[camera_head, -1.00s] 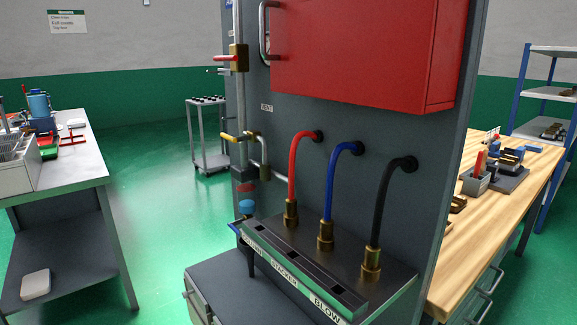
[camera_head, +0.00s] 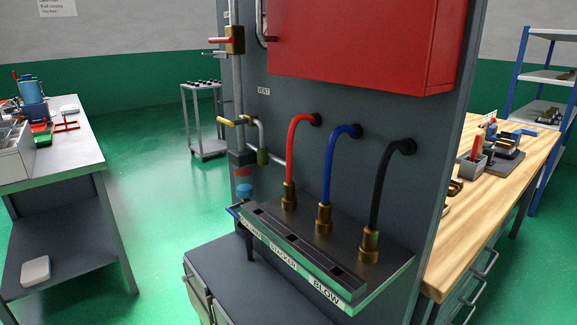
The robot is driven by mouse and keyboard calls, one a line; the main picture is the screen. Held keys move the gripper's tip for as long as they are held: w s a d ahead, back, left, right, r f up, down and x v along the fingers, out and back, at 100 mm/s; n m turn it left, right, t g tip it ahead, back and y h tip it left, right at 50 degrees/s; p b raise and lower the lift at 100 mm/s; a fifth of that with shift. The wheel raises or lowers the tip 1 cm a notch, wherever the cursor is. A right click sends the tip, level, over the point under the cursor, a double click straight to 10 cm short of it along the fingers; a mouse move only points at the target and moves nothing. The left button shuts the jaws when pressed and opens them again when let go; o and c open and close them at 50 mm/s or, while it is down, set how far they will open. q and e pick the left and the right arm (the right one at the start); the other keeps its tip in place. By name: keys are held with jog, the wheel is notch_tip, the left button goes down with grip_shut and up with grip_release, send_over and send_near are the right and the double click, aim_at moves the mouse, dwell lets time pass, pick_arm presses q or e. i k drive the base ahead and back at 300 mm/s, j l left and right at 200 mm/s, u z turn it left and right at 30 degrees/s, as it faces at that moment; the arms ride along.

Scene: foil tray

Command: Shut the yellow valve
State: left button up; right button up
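The yellow valve handle (camera_head: 230,121) sits on the pipework at the left edge of the grey panel, roughly level with the hose tops. The lever points left, about horizontal, and its brass body joins a branch pipe that bends down. A valve with a red lever (camera_head: 221,41) is higher on the same vertical pipe (camera_head: 238,85). Neither of my grippers shows in the head view.
A red cabinet (camera_head: 360,45) hangs on the panel (camera_head: 432,150). Red, blue and black hoses run down to a labelled manifold (camera_head: 300,258). A steel bench (camera_head: 75,155) stands left, a wooden workbench (camera_head: 490,220) right. Green floor (camera_head: 160,220) is open between bench and panel.

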aim_at(225, 121)
jog(key=i+j+z, duration=0.1)
jog(key=j, duration=0.35)
jog(key=i+j, duration=0.15)
jog(key=j, duration=0.3)
jog(key=i+j+z, duration=0.15)
jog(key=j, duration=0.3)
jog(key=k, duration=0.05)
